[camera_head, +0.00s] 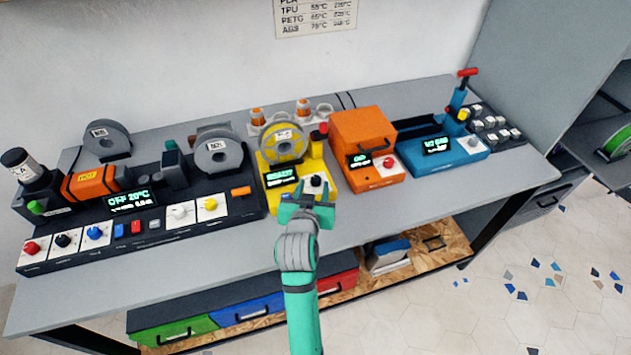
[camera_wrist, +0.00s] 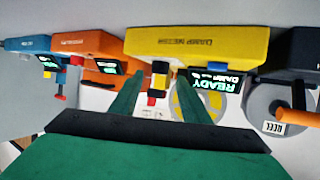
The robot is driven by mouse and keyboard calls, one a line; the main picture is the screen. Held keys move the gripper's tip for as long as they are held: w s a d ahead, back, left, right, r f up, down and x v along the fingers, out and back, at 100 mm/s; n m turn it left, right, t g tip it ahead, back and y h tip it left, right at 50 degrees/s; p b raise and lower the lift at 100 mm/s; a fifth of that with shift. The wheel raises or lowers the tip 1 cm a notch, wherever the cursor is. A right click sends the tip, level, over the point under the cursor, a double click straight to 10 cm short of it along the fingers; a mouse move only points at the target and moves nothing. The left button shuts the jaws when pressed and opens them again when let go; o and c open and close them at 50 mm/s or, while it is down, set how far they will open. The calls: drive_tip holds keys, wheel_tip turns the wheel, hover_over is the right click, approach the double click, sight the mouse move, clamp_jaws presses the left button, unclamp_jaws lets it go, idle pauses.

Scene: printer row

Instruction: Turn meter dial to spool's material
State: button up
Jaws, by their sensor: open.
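The yellow damp meter (camera_head: 291,167) stands mid-bench, with a lit screen reading READY in the wrist view (camera_wrist: 216,80). A grey spool (camera_head: 284,143) with a yellow centre sits upright on it; its label is too small to read. The meter's dark dial (camera_head: 316,181) is on a white panel right of the screen. My gripper (camera_head: 306,198) is open and empty just in front of that panel, partly covering the meter's front. In the wrist view the dial (camera_wrist: 160,76) shows between the fingers, apart from them. Its pointer setting cannot be read.
An orange unit (camera_head: 364,140) stands close on the meter's right, then a blue one (camera_head: 452,151). A long dark console (camera_head: 150,215) with several knobs and an orange cylinder (camera_head: 92,182) is on the left. Another grey spool (camera_head: 216,147) stands nearby. The bench's front strip is clear.

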sight(316, 180)
drive_tip(key=x, duration=0.3)
drive_tip(key=shift+w+d+f, duration=0.1)
drive_tip(key=shift+w+d, duration=0.05)
drive_tip(key=shift+w, duration=0.05)
drive_tip(key=shift+w+f, duration=0.1)
drive_tip(key=shift+w, duration=0.1)
drive_tip(key=c, duration=1.1)
drive_tip(key=shift+o, duration=0.4)
